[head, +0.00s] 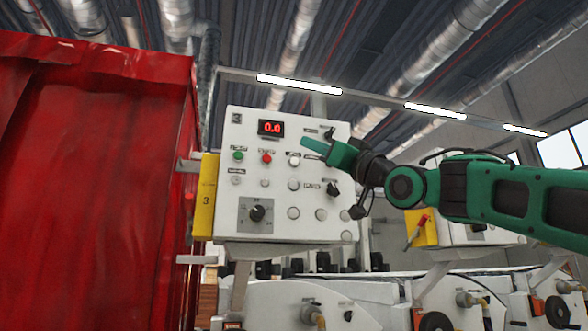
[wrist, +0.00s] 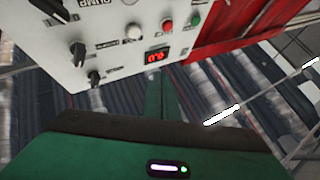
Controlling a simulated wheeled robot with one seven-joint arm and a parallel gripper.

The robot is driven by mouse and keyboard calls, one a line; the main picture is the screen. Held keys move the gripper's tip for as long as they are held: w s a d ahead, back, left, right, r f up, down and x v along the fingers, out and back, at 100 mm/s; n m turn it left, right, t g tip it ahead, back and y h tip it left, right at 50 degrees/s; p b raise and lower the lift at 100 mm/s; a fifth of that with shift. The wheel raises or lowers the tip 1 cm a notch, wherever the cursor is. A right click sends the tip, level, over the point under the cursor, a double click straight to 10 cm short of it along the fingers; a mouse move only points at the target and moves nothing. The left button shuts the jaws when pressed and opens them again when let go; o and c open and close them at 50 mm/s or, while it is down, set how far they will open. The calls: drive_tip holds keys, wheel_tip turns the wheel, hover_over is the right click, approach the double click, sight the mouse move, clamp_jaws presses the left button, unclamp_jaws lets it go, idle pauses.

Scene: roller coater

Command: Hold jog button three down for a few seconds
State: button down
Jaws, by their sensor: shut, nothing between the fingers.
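A white control panel (head: 270,222) marked 3 shows a red 0.0 display (head: 271,128). Below the display sit a green button (head: 238,155), a red button (head: 267,158) and a white button (head: 294,160). The labels are too small to read, so I cannot confirm which is jog. My gripper (head: 308,149) is shut and empty, its tips just right of and above the white button in the head view. In the wrist view the panel is upside down; the shut fingers (wrist: 163,82) point near the display (wrist: 157,57), with the white button (wrist: 133,31) beyond. I see no clear contact.
A yellow box (head: 206,198) marked 3 is on the panel's left side, beside a red curtain (head: 95,150). A dark knob (head: 257,213) and a selector (head: 333,188) project from the panel. Another panel with a yellow box (head: 421,228) stands behind my arm.

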sight(294, 161)
drive_tip(key=shift+w+a, duration=0.35)
drive_tip(key=shift+w, duration=0.95)
drive_tip(key=shift+w+a, duration=0.4)
drive_tip(key=shift+w, duration=0.9)
drive_tip(key=shift+w+a, duration=0.35)
drive_tip(key=shift+w, duration=0.95)
drive_tip(key=shift+w+a, duration=0.1)
drive_tip(key=shift+w, duration=0.2)
